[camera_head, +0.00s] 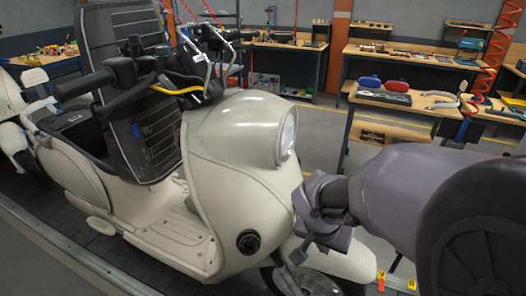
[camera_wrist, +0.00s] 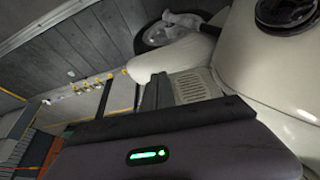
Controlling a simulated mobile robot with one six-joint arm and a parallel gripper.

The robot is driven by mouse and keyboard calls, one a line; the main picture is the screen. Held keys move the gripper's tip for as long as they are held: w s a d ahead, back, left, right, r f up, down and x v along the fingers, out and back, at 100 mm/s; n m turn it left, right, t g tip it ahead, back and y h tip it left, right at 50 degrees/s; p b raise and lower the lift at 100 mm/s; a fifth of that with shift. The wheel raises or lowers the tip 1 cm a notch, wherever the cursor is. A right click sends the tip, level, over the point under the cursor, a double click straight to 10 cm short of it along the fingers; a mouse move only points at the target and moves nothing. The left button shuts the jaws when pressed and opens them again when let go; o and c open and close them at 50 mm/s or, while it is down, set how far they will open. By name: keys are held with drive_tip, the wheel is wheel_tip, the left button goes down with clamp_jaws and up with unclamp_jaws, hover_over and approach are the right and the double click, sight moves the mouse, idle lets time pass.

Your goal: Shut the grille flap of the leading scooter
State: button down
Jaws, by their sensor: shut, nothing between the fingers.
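The leading scooter (camera_head: 240,170) is cream and stands upright on the conveyor, its headlamp end to the right. My gripper (camera_head: 298,254) is at its front, low beside the front fender, with its fingers shut and empty. In the wrist view a pale slotted grille flap (camera_wrist: 195,86) shows on the scooter's front, just beyond my shut fingers (camera_wrist: 158,90). The fingers overlap its left edge in the picture; I cannot tell whether they touch it. Its lower part is hidden behind my gripper, and how far it stands open is unclear. The head view does not show the flap.
The front wheel (camera_wrist: 158,36) and fender (camera_wrist: 180,58) are close to my fingers. A second scooter (camera_head: 12,115) stands behind on the slat conveyor (camera_head: 75,240). Workbenches (camera_head: 400,103) with tools line the back. Small yellow and orange markers (camera_head: 395,283) stand near the conveyor's edge.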

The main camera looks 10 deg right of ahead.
drive_tip(key=w+d+f, duration=0.3)
drive_tip(key=w+f, duration=0.1)
drive_tip(key=shift+w+d+f, duration=0.2)
drive_tip(key=shift+w+d, duration=0.05)
drive_tip(key=shift+d, duration=0.1)
